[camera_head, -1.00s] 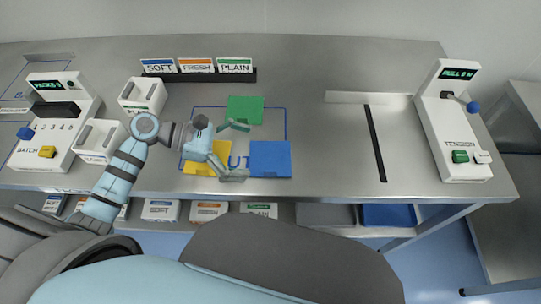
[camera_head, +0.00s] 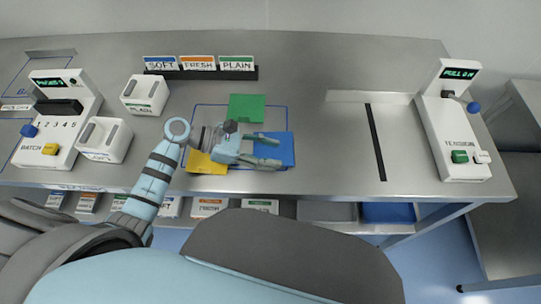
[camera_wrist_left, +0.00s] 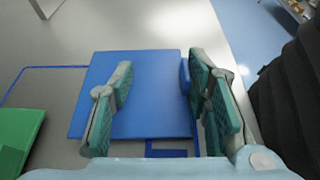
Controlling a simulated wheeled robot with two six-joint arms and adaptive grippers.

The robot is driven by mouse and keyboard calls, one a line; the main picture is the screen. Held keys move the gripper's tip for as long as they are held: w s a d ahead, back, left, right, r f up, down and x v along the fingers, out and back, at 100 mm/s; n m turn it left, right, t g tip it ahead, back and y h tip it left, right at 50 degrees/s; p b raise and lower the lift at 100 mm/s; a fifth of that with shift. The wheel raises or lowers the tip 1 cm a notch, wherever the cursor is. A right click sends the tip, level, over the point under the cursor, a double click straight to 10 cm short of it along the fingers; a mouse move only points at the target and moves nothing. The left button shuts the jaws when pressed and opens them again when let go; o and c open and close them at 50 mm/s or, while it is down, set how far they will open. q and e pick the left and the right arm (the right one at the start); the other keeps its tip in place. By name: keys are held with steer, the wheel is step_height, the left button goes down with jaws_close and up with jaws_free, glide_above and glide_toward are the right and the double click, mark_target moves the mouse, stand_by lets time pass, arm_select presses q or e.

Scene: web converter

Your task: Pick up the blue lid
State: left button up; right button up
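The blue lid (camera_head: 287,142) lies flat on the steel table, at the right of the blue outlined area. It also shows in the left wrist view (camera_wrist_left: 135,65), with a small raised blue piece along its right edge near one finger. My left gripper (camera_head: 271,151) is over the lid with its fingers apart and pointing right. In the left wrist view, my open gripper (camera_wrist_left: 158,75) has one finger above the lid's face and the other by its right edge. I cannot tell whether they touch. My right gripper is not in view.
A green lid (camera_head: 246,107) lies behind, and a yellow lid (camera_head: 206,164) lies under my left wrist. White boxes (camera_head: 103,140) and a batch machine (camera_head: 55,120) stand left. A tension machine (camera_head: 455,130) stands right. The table between the blue lid and the slot (camera_head: 376,145) is clear.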

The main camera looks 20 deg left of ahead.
arm_select(q)
steer(key=shift+f, duration=0.15)
jaws_close()
